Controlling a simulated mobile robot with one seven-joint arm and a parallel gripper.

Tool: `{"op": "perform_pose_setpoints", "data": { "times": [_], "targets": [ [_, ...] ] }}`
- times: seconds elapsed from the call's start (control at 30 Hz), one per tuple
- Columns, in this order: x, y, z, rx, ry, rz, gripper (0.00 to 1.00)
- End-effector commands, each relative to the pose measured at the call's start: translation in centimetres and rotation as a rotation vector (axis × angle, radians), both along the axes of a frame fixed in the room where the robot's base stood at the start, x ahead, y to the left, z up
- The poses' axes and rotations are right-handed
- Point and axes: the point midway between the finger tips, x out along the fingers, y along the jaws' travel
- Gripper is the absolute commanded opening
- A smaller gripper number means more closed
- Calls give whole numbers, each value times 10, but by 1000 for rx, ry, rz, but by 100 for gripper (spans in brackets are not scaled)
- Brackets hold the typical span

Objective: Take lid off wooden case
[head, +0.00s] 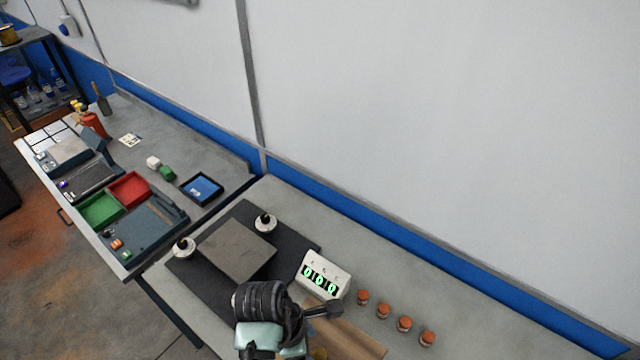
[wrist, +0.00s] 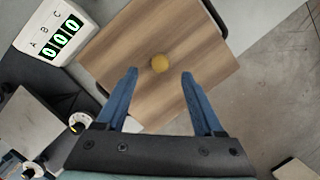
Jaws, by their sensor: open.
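The wooden case shows from above in the wrist view, with its brown wood-grained lid (wrist: 195,35) on it. Dark handles show at two opposite sides of the case. My gripper (wrist: 159,75) is open and empty, and its two blue fingers point at the knob, one on each side in the picture. I cannot tell how high the fingertips are above it. In the head view the lid (head: 352,340) is at the bottom, partly hidden by my arm.
A white box with a green display (head: 325,274) stands beside the case. Several orange-capped jars (head: 404,324) line up to its right. A grey block (head: 237,250) and two round white-and-black items lie on a dark mat left of the case. The bench is clear toward the wall.

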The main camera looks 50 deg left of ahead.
Motion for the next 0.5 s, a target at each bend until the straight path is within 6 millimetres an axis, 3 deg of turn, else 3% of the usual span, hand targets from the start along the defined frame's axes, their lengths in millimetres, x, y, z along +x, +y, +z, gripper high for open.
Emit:
{"op": "perform_pose_setpoints", "data": {
  "times": [0.23,0.5],
  "targets": [
    [8,-7,-28,-2,2,-2,69],
    [10,-7,-33,1,1,-2,69]
  ]
}}
